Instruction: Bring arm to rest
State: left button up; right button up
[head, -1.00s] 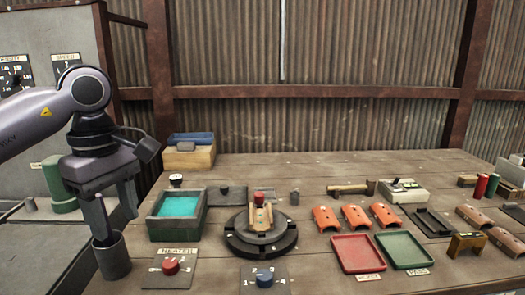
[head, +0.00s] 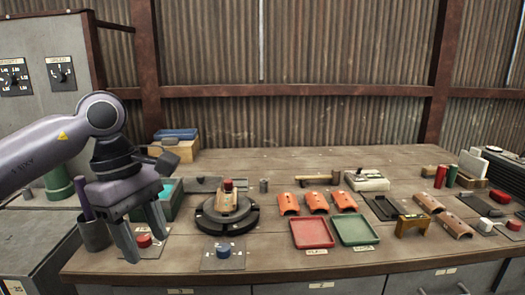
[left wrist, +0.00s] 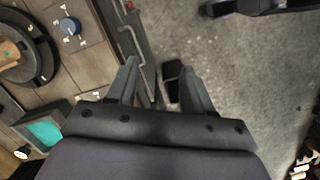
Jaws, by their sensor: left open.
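My left gripper (head: 143,248) hangs with its fingers pointing down at the front left of the bench. It is open, with nothing between its fingers. It is just right of a dark grey cup (head: 96,236) with a purple stick (head: 86,204) in it. One finger partly hides the red knob (head: 144,240). In the left wrist view the open fingers (left wrist: 158,70) show over the bench's front edge and the grey floor.
A teal-filled tray (head: 168,200) stands behind my left gripper, partly hidden by it. A round turntable (head: 227,222) and a blue knob (head: 223,250) are to the right. Red and green trays (head: 312,233) (head: 356,229) lie further right.

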pick_arm(q)
jog(key=s+d+f+n+g+h, duration=0.1)
jog(key=s+d+f+n+h, duration=0.15)
jog(key=d+n+h, duration=0.6)
jog(key=s+d+f+n+h, duration=0.1)
jog(key=s+d+n+h, duration=0.35)
jog(key=d+h, duration=0.6)
jog(key=w+a+f+n+t+y, duration=0.2)
jog(key=a+f+n+t+y, duration=0.25)
jog(key=n, duration=0.55)
jog(key=w+a+f+n+t+y, duration=0.25)
jog(key=f+n+t, duration=0.25)
jog(key=n+t, duration=0.45)
jog(key=w+a+f+n+t+y, duration=0.1)
jog(key=a+f+n+t+y, duration=0.3)
jog(key=n, duration=0.8)
jog(key=s+a+f+n+g+y, duration=0.2)
jog(key=s+a+f+n, duration=0.1)
jog(key=f, duration=0.4)
jog(key=s+a+f+n+g+y, duration=0.2)
jog(key=s+a+f+n+y, duration=0.1)
jog(key=s+f+n, duration=0.2)
jog(key=s+a+f+n+g+y, duration=0.1)
jog(key=s+a+f+n, duration=0.3)
jog(key=f, duration=0.5)
jog(key=s+y+p, duration=0.1)
jog(key=s, duration=0.1)
jog(key=shift+s+g+y, duration=0.4)
